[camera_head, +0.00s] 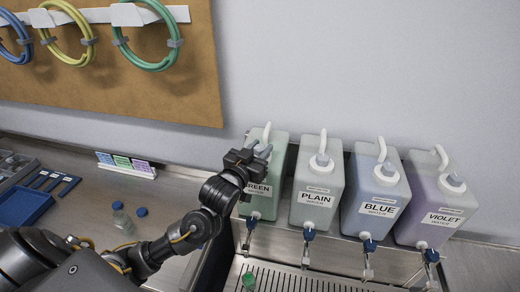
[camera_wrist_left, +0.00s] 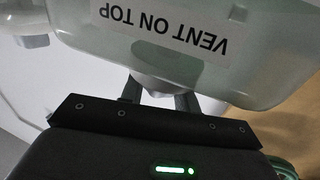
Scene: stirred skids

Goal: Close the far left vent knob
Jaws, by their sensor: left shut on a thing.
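The far left jug (camera_head: 265,208), with green water and a label partly covered by my arm, stands at the left end of a row of jugs. My left gripper (camera_head: 262,151) is at its top, beside the pale handle. In the left wrist view, its two dark fingers (camera_wrist_left: 158,98) are shut on the pale vent knob (camera_wrist_left: 155,84), below the jug's upside-down "VENT ON TOP" label (camera_wrist_left: 214,30). In the head view the gripper hides this knob, and I cannot tell how far it is turned. My right gripper is not in view.
The plain (camera_head: 317,195), blue (camera_head: 372,200) and violet (camera_head: 430,210) jugs stand close by on the right, with taps over a slatted drain tray (camera_head: 295,281). A small bottle (camera_head: 121,219) and blue cap (camera_head: 142,211) are on the counter at left. Hoses hang above.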

